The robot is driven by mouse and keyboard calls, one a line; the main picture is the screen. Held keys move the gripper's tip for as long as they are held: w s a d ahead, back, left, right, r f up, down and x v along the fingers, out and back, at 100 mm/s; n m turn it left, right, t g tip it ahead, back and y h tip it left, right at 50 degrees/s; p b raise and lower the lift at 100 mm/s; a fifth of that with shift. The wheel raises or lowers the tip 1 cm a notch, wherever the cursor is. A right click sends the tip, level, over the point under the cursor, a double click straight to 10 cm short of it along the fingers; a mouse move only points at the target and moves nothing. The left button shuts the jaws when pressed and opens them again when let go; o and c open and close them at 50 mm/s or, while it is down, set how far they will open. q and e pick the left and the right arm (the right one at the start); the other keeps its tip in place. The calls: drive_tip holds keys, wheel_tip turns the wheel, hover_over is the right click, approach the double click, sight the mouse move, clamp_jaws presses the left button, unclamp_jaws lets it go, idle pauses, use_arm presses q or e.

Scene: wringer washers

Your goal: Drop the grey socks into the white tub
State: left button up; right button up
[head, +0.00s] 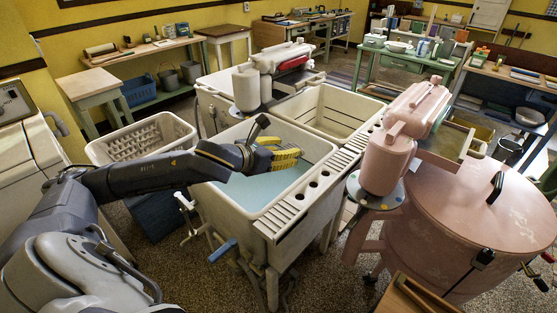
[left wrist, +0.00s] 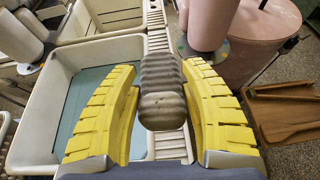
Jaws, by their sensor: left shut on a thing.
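My left gripper (head: 285,156) is above the near basin of the white tub (head: 232,200), which holds pale blue water. In the left wrist view, its yellow fingers (left wrist: 163,100) are shut on the grey socks (left wrist: 161,90), a ribbed, rolled bundle darker at its near end. The socks are off the tub; from the wrist they line up with the tub's right-hand ledge (left wrist: 160,42). In the head view I cannot clearly make out the socks behind the fingers. The tub also shows in the left wrist view (left wrist: 38,120). My right gripper is not in view.
A pink wringer (head: 388,160) and round pink washer (head: 460,220) stand right of the tub. A white wringer (head: 265,75) stands behind it. A white laundry basket (head: 140,140) is at its left. A wooden tray (left wrist: 285,112) lies at the right.

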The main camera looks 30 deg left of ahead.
use_arm(q)
drive_tip(key=w+a+f+n+y, duration=0.1)
drive_tip(key=w+a+n+y, duration=0.2)
drive_tip(key=w+a, duration=0.5)
drive_tip(key=w+a+f+n+y, duration=0.1)
drive_tip(key=w+a+n+y, duration=0.15)
drive_tip(key=w+a, duration=0.55)
drive_tip(key=w+a+f+n+y, duration=0.1)
drive_tip(key=w+a+f+y, duration=0.1)
drive_tip(key=a+f, duration=0.4)
drive_tip(key=w+a+f+n+g+y, duration=0.1)
drive_tip(key=w+a+f, duration=0.3)
drive_tip(key=f, duration=0.5)
drive_tip(key=shift+w+a+f+n+g+y, duration=0.3)
drive_tip(key=shift+a+n+y, duration=0.5)
drive_tip(key=shift+a, duration=0.25)
drive_tip(key=o, duration=1.3)
drive_tip(key=shift+c, duration=0.2)
drive_tip(key=v, duration=1.2)
